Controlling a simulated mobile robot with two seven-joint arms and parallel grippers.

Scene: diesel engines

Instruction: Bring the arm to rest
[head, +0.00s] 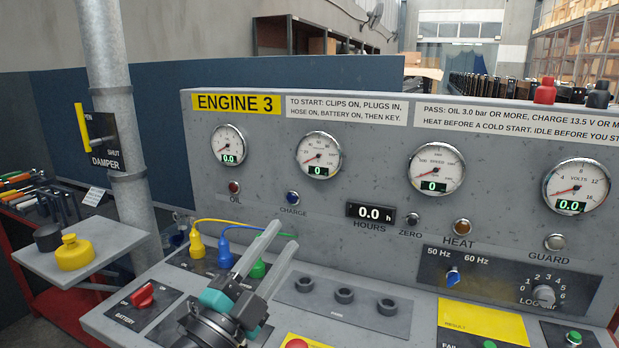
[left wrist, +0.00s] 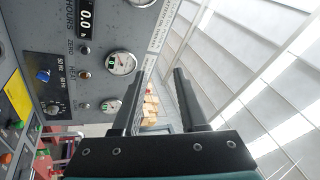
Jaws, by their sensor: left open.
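My left gripper (head: 284,234) is in front of the Engine 3 panel (head: 320,225), above its lower desk. Its two grey fingers point up and to the right, and they stand apart with nothing between them. In the left wrist view the fingers (left wrist: 166,72) are also apart and empty, with the panel turned on its side at the left. My left gripper partly hides the desk and the green plug (head: 258,268). My right gripper is in neither view.
Yellow (head: 197,245) and blue (head: 225,256) plugs with cables stand near the gripper. A side shelf (head: 105,255) holds a yellow cap (head: 75,252). A damper pipe (head: 118,130) stands at left.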

